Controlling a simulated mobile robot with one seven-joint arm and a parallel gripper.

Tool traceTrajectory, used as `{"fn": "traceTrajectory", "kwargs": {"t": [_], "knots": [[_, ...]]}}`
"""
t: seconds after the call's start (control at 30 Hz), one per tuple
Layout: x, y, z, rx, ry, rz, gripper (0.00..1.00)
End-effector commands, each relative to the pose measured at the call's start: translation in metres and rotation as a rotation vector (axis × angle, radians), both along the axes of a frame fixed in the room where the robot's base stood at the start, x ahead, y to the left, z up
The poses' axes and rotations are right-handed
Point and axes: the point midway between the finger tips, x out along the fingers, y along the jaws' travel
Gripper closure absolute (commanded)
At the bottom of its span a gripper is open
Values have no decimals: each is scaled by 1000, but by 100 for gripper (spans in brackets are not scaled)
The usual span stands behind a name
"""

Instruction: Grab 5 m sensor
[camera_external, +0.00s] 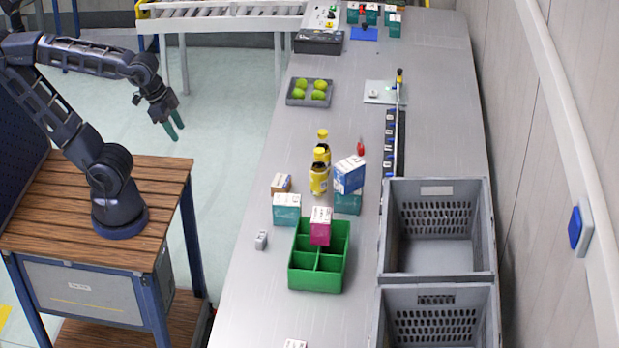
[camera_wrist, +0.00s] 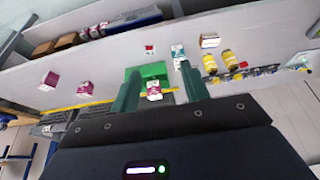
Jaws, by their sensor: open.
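No label reading "5 m sensor" is legible, so I cannot tell which item it is. Candidate boxes stand on the grey table: a magenta-and-white box (camera_external: 320,232) at the green divided tray, a teal box (camera_external: 286,212) left of it, and a blue-and-white box (camera_external: 349,174) that appears to rest on another teal box (camera_external: 347,203). A small brown box (camera_external: 281,183) stands behind. My gripper (camera_external: 176,130) is open and empty, left of the table and apart from everything. In the wrist view, a magenta box (camera_wrist: 154,91) shows between my open fingers (camera_wrist: 160,88), farther away.
The green tray (camera_external: 318,282) has several compartments. Two yellow bottles (camera_external: 319,180) stand behind the boxes. Grey crates (camera_external: 436,277) line the right side. A small grey item (camera_external: 261,240) lies near the left edge. A dark tray (camera_external: 296,100) holds green fruit. The front left table is mostly clear.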

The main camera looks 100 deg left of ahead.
Motion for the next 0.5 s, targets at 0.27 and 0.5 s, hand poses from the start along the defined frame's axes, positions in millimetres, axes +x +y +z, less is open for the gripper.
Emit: {"fn": "traceTrajectory", "kwargs": {"t": [0.27,0.5], "knots": [[15,-2,-3,38,23,-72,55],[61,-8,-18,148,91,-320,55]]}}
